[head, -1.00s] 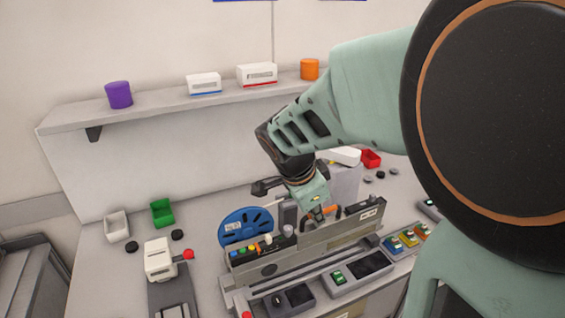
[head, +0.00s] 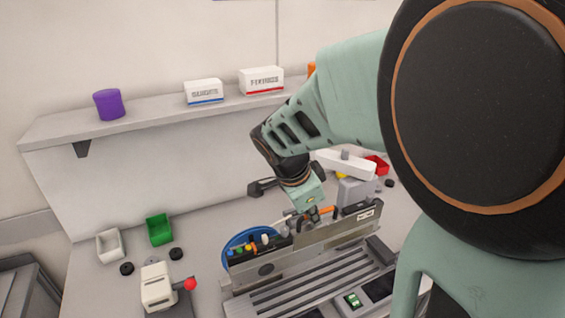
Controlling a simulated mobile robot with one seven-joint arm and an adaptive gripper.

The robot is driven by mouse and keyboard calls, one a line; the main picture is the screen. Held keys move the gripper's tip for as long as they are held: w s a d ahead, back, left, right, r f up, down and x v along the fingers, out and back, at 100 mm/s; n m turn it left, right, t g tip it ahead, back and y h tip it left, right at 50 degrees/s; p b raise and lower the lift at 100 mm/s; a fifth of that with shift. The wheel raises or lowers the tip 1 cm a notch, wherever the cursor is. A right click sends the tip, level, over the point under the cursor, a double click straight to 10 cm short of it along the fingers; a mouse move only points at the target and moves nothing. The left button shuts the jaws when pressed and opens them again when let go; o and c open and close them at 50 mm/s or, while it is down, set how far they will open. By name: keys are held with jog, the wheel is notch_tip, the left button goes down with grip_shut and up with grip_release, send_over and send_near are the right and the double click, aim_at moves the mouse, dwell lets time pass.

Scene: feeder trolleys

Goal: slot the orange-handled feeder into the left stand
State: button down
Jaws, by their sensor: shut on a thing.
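My gripper (head: 312,212) is shut on the handle from above. The feeder is upright and stands above a slotted grey bed (head: 312,285) at the front of the bench. I cannot tell whether its underside touches the bed. A blue reel (head: 236,243) shows partly behind the feeder's left end. Which part is the left stand is not clear here.
A white device with a red knob (head: 188,284) stands at left. A green bin (head: 159,229) and a white bin (head: 110,245) sit behind it. A red bin (head: 378,165) is at back right. A shelf (head: 60,128) runs along the wall. My arm covers the right side.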

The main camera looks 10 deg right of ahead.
aim_at(318, 249)
notch_tip(318, 249, down, 9)
jog(key=b, duration=0.5)
jog(key=shift+b, duration=0.3)
jog(key=shift+w+f+b, duration=0.1)
jog(key=shift+f+b, duration=1.05)
jog(key=shift+b, duration=0.15)
jog(key=shift+f+b, duration=1)
jog(key=shift+b, duration=0.5)
dwell(1.2)
jog(key=shift+w+d+b, duration=0.15)
jog(key=shift+w+d, duration=0.05)
jog(key=shift+d, duration=0.5)
jog(key=shift+w+d+b, duration=0.15)
jog(key=shift+d, duration=0.5)
dwell(0.4)
jog(key=c, duration=2)
grip_release()
jog(key=shift+s, duration=0.1)
jog(key=shift+f, duration=0.1)
